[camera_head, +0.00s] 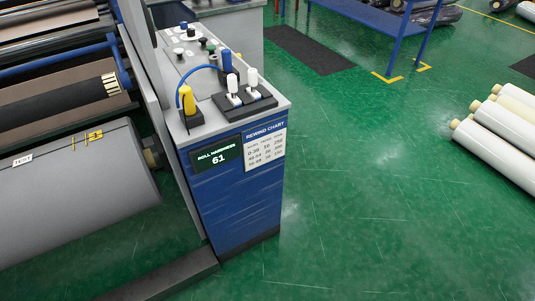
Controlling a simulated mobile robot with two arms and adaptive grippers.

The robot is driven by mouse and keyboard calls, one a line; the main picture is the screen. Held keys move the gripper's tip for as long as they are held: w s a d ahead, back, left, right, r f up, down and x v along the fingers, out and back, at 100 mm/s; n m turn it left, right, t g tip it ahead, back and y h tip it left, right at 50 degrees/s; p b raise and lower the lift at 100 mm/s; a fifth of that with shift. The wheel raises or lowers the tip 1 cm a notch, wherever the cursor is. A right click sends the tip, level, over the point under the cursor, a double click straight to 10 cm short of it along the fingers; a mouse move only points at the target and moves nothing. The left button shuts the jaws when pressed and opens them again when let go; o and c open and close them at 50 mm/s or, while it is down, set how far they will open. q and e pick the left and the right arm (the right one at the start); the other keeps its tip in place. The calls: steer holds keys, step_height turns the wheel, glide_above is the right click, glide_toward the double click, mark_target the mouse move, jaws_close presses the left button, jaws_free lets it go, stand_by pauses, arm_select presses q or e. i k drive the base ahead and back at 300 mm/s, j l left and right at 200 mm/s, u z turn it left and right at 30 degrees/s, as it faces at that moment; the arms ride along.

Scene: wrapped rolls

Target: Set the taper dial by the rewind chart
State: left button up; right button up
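A blue and grey console (235,205) stands left of centre. The rewind chart (265,149), a white sheet with rows of small numbers, is on its front, right of a dark display (217,156) reading "ROLL HARDNESS 61". At the top's far end a black knob (191,31) sits on a white disc; it may be the taper dial, but its marking is too small to read. Other small knobs (179,53) are nearby. A yellow handheld device (189,99) with a blue cord stands at the near left corner. Neither of my grippers is in view.
Two white-topped levers (252,77) rise from a black base on the console. A large grey roll (75,190) marked "TEST" lies in the machine at left. Pale rolls (495,140) lie at right. A blue rack (400,30) stands behind. Green floor right of the console is clear.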

mark_target(191, 32)
steer(key=i+l+z, duration=0.3)
steer(key=z, duration=0.15)
steer(key=i+l+z, duration=0.2)
steer(key=i+z, duration=0.65)
steer(key=i+l+u, duration=0.1)
steer(key=i, duration=0.35)
steer(key=i+l+u, duration=0.1)
steer(key=i, duration=0.4)
steer(key=i+l+u, duration=0.1)
steer(key=i, duration=0.35)
steer(key=l, duration=0.1)
